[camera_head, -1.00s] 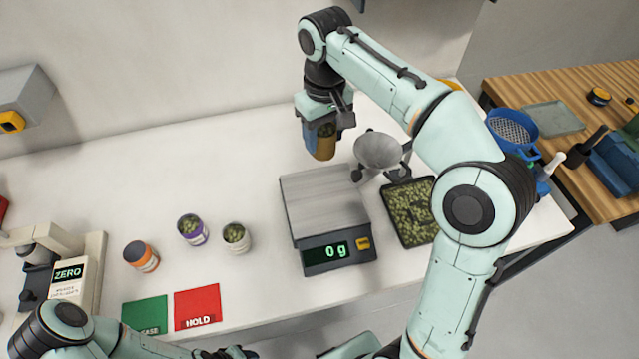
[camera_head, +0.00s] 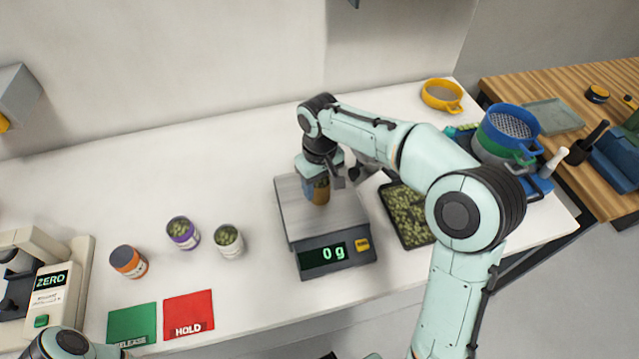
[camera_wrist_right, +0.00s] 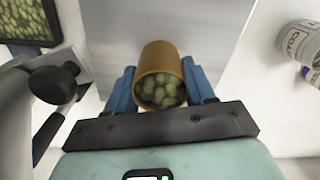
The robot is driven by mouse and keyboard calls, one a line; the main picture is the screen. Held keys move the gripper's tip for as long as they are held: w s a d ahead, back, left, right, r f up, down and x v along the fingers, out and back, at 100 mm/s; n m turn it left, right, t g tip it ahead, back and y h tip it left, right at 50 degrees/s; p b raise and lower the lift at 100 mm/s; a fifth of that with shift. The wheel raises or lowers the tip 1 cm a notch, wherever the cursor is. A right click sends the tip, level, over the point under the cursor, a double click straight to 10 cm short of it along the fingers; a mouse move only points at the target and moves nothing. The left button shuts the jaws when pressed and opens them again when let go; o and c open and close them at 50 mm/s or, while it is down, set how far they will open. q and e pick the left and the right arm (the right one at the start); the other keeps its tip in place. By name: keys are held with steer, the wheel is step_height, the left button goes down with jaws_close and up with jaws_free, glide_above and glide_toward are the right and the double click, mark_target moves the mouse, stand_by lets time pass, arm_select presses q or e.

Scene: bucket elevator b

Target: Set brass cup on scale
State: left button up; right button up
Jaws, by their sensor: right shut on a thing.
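The brass cup (camera_wrist_right: 161,75) is full of green pellets and sits between the blue fingers of my right gripper (camera_wrist_right: 163,88) in the right wrist view. In the head view the right gripper (camera_head: 316,190) is shut on the cup (camera_head: 321,191), over the rear part of the scale's steel plate. The scale (camera_head: 337,222) reads 0 g. I cannot tell whether the cup touches the plate. My left arm shows at the bottom left of the head view, but its gripper is out of view.
A tray of green pellets (camera_head: 408,213) lies right of the scale. Three small jars (camera_head: 183,232) stand to its left, with green and red mats (camera_head: 188,315) in front of them. A yellow sieve (camera_head: 441,95) and stacked blue and green sieves (camera_head: 509,127) are at the right.

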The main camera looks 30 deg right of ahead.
steer(key=shift+w, duration=0.1)
steer(key=shift+f, duration=0.15)
arm_select(q)
steer(key=shift+f, duration=0.1)
arm_select(e)
steer(key=o, duration=1.2)
arm_select(q)
steer(key=w+r+p, duration=0.2)
steer(key=r, duration=0.1)
steer(key=shift+r, duration=0.1)
arm_select(e)
step_height(320, 180, up, 12)
steer(key=shift+r, duration=0.2)
